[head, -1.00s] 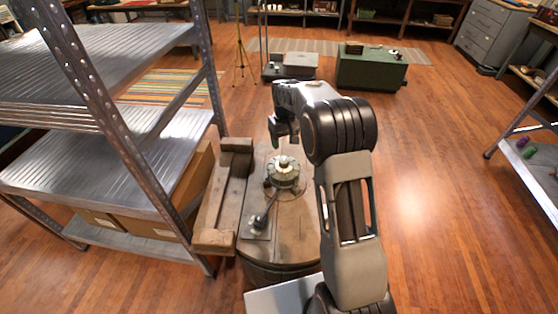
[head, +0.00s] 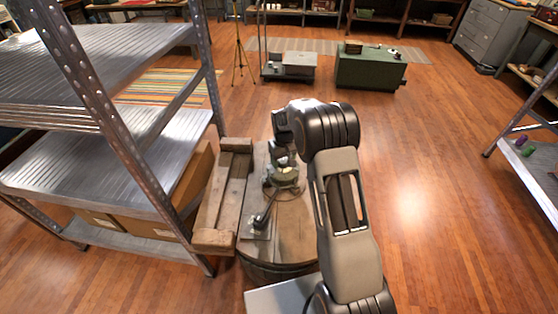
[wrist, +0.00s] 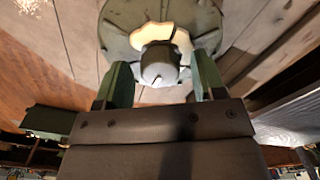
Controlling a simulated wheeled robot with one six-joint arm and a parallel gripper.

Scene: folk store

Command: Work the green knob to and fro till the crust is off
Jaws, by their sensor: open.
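A grey-green round fixture (head: 286,178) stands on top of the wooden barrel (head: 296,222); my gripper partly hides it in the head view. In the wrist view its wide green disc (wrist: 205,14) is at the top, with a cream-coloured collar (wrist: 180,36) and a rounded grey-green knob (wrist: 158,64) in front. I cannot tell whether the cream material is the crust. My gripper (wrist: 162,78) is open, with one green finger left of the knob and one right. Visible gaps separate both fingers from the knob. In the head view my gripper (head: 279,157) is right at the fixture.
A small plate with a dark lever (head: 262,218) lies on the barrel in front of the fixture. A wooden trough (head: 222,200) stands close on the left, beside metal shelving (head: 150,150). The floor on the right (head: 430,190) is clear.

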